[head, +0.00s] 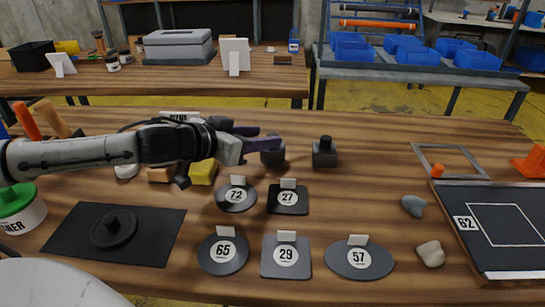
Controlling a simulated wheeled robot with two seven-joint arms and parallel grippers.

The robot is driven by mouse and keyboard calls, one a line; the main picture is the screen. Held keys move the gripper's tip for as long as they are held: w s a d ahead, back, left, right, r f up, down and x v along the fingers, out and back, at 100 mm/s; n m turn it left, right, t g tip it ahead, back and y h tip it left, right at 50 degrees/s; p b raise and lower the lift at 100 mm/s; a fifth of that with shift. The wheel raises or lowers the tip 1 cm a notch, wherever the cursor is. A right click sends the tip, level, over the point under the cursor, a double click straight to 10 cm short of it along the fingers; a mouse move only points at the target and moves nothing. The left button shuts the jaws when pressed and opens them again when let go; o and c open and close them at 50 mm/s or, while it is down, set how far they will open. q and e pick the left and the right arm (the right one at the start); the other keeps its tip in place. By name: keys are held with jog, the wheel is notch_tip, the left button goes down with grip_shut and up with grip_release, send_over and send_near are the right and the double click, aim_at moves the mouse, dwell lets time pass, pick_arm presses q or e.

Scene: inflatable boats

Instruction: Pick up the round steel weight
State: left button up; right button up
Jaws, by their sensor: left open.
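A round dark steel weight (272,157) stands on the wooden table near the middle of the head view. My left gripper (268,137) reaches in from the left, and its open fingers are at the weight's upper part. They overlap it in the picture, so I cannot tell whether they touch it. A squarish dark weight with a knob (325,153) stands just to its right. My right gripper is not in view.
Numbered dark plates, such as 72 (228,203) and 57 (345,268), lie in front. A yellow block (202,175) lies under my left arm.

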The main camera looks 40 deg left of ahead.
pick_arm(q)
jog(key=shift+w+f+b, duration=0.2)
jog(key=shift+w+b, duration=0.2)
jog(key=shift+w+a, duration=0.1)
jog(key=shift+w, duration=0.15)
jog(key=shift+x, duration=0.75)
jog(key=shift+f, duration=0.1)
jog(key=shift+s, duration=0.1)
grip_shut()
jog(key=shift+d, duration=0.2)
jog(key=shift+r, duration=0.3)
